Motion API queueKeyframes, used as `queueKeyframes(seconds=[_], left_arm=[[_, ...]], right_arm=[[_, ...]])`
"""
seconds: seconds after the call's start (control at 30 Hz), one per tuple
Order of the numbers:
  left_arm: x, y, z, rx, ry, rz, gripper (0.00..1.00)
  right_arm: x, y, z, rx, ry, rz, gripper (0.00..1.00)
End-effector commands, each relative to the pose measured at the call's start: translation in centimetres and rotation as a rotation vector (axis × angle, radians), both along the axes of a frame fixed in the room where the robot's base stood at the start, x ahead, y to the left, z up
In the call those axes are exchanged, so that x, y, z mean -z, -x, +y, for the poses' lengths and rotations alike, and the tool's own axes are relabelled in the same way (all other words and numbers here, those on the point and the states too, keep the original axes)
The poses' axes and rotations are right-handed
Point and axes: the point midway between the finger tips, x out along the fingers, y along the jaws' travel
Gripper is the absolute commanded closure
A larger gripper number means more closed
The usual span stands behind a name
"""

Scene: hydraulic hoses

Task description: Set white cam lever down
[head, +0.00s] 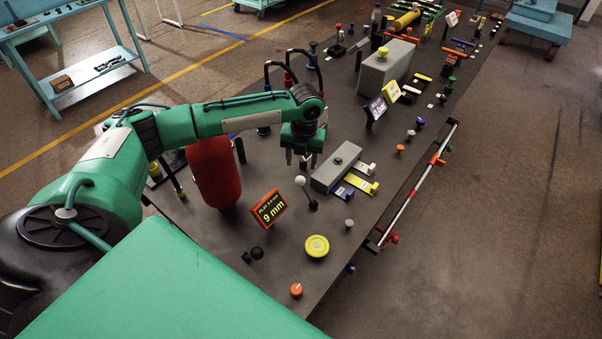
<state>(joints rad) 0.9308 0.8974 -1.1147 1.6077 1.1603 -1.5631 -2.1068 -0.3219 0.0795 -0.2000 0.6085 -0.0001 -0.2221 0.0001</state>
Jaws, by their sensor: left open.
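A grey block (333,172) with a green knob on top sits on the dark bench top. Short flat levers stick out from its right side: a white one (366,169), a yellow one (361,185) and a blue one (342,192). The white lever is the farthest of them and looks close to flat. My left gripper (301,161) points down to the left of the block, open and empty, apart from the white lever. Its fingers are small and dark here. My right gripper is out of view.
A white-ball stick lever (300,181) stands just below my left gripper in the picture. A red cylinder (213,172) stands to the left, an orange "9 mm" sign (269,208) in front, and a yellow round knob (317,246) nearer. A rail (416,185) runs along the bench's right edge.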

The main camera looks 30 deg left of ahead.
Motion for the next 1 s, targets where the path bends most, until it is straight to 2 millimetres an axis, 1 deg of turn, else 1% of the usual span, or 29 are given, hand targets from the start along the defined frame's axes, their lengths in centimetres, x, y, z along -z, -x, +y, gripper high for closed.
queueKeyframes(seconds=[0.03,0.1,0.17,0.3,0.37,0.47,0.53,0.7,0.8,0.83,0.9,0.97,1.0], left_arm=[[0.9,0.1,0.0,0.0,0.0,0.005,0.48],[2.4,0.2,0.1,-0.001,-0.001,0.005,0.48],[3.6,0.1,0.2,-0.002,0.0,0.004,0.48],[5.9,0.2,0.3,-0.001,0.0,0.002,0.48],[6.6,0.1,0.3,-0.001,-0.001,0.001,0.48],[7.5,0.2,0.3,-0.001,0.001,0.002,0.48],[7.9,0.2,0.3,-0.001,0.001,0.0,0.48],[8.1,0.2,0.3,-0.001,0.001,0.0,0.48],[8.1,0.2,0.4,-0.001,0.001,0.0,0.48],[8.1,0.2,0.4,-0.001,0.001,0.0,0.5],[8.1,0.2,0.4,-0.001,0.001,0.0,0.64],[8.1,0.2,0.4,-0.001,0.0,0.0,0.76],[8.1,0.1,0.4,-0.001,0.001,0.0,0.84]], right_arm=[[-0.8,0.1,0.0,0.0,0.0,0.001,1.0],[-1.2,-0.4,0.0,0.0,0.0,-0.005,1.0],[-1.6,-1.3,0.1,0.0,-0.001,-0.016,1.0],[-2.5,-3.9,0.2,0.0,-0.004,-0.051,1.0],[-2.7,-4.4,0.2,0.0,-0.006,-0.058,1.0],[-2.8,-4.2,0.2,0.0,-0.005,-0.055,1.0],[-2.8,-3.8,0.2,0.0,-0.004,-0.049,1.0],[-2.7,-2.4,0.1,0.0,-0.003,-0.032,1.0],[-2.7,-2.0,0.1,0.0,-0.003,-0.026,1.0],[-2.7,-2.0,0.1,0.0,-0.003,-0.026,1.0],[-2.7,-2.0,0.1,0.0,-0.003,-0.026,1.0],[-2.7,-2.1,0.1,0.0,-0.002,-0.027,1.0],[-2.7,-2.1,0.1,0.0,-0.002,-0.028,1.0]])
